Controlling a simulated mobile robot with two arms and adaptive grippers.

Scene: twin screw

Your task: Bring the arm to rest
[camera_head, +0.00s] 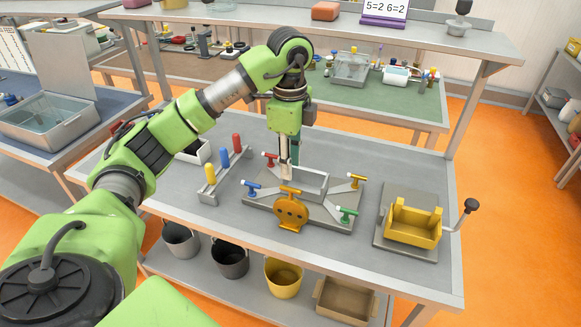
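My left arm, green and grey, reaches in from the left over the grey workbench (262,233). My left gripper (287,172) points straight down over the back part of a grey fixture plate (258,211), beside a grey block with an open top (312,183). Its fingertips are small here, and I cannot tell whether they are apart or hold anything. My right gripper is not in view.
A rack with yellow, blue and red handles (208,187) stands left of the plate. A yellow bin (414,224) sits on a grey base at right, near a black-knobbed lever (470,206). Buckets (229,259) and a brown box (344,300) stand below. An overhead shelf (400,36) lies behind.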

